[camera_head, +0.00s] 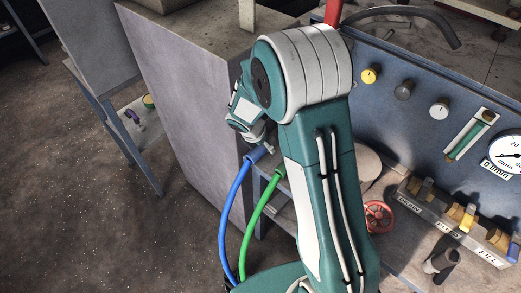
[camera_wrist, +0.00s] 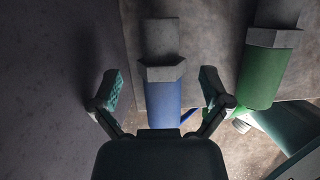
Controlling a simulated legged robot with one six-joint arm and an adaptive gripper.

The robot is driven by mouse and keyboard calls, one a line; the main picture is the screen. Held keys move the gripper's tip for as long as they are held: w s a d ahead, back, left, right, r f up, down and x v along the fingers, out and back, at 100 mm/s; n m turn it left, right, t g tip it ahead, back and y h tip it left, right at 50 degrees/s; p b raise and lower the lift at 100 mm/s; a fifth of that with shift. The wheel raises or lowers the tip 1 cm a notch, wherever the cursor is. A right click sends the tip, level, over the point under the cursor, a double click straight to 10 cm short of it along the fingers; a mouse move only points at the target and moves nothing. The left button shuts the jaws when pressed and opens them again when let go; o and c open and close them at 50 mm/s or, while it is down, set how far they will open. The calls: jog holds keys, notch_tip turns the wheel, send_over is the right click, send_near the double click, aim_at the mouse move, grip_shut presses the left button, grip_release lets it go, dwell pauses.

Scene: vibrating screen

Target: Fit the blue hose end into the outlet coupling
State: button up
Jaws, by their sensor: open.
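The blue hose (camera_head: 232,205) rises from the lower part of the head view, and its end is at my gripper (camera_head: 266,146). In the wrist view the blue hose end (camera_wrist: 163,98) stands upright between the two spread fingers of my gripper (camera_wrist: 160,80), with a visible gap on each side. A grey hexagonal collar and a narrower grey piece (camera_wrist: 161,38) lie above the blue part. I cannot tell whether this grey piece belongs to the hose or to the outlet coupling, and I cannot otherwise make out the coupling.
A green hose (camera_head: 257,222) runs just right of the blue one; its end (camera_wrist: 263,75) is close to my right finger. A grey block-like housing (camera_head: 190,105) stands behind. A blue panel (camera_head: 410,95) with knobs and a gauge is at the right. Open floor (camera_head: 90,220) lies left.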

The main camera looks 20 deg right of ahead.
jog(key=shift+f, duration=0.25)
jog(key=shift+w+d, duration=0.1)
jog(key=shift+d, duration=0.1)
jog(key=c, duration=0.4)
jog(key=shift+d, duration=0.1)
grip_shut()
jog(key=shift+a, duration=0.25)
